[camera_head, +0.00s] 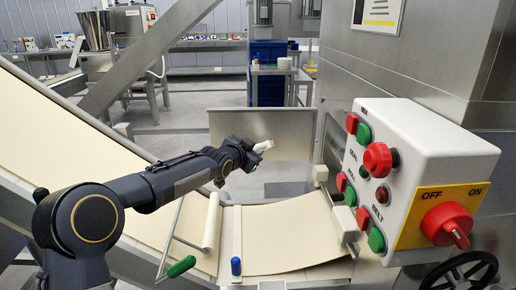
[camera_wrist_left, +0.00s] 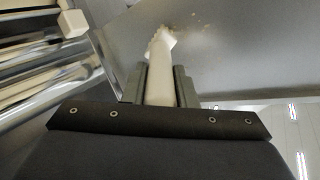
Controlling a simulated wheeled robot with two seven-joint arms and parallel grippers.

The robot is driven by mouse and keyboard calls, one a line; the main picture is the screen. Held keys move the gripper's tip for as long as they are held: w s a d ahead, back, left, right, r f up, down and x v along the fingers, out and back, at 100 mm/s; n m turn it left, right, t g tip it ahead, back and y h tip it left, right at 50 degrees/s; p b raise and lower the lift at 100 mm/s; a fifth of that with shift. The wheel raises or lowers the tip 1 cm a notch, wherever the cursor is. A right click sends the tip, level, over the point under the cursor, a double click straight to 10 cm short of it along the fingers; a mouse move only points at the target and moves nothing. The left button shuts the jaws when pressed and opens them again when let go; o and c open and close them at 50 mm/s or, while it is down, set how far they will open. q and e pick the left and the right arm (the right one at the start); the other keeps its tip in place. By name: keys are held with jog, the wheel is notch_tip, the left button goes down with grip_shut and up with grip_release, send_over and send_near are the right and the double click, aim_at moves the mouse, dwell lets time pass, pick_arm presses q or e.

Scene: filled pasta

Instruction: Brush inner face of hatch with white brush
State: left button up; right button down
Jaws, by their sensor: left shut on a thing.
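My left gripper (camera_head: 250,153) reaches in from the left in the head view and is shut on the white brush (camera_head: 264,146). In the left wrist view, the fingers (camera_wrist_left: 160,86) clasp the brush's pale handle, and the brush head (camera_wrist_left: 161,42) points away from the gripper. The hatch (camera_head: 226,128) is a grey metal panel standing open behind the brush. In the left wrist view, the brush head is close to the hatch's metal face (camera_wrist_left: 240,50); I cannot tell whether they touch. Small pale crumbs (camera_wrist_left: 205,26) lie on that face beside the brush head.
A white control box (camera_head: 415,150) with red and green buttons and a red switch stands at the right. A cream belt (camera_head: 285,235) runs below the hatch, with a white roller (camera_head: 211,220) and green and blue knobs nearby. A handwheel (camera_head: 462,272) is at lower right.

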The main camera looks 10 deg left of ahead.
pick_arm(q)
jog(key=s+a+p, duration=0.1)
jog(key=a+p, duration=0.5)
jog(key=a, duration=0.2)
jog(key=shift+s+a, duration=0.25)
jog(key=shift+a, duration=0.15)
dwell(0.3)
jog(key=s+b, duration=0.2)
jog(key=s, duration=0.1)
jog(key=s+d+b, duration=0.1)
jog(key=s+b, duration=0.1)
jog(key=shift+s+d, duration=0.15)
jog(key=shift+s, duration=0.25)
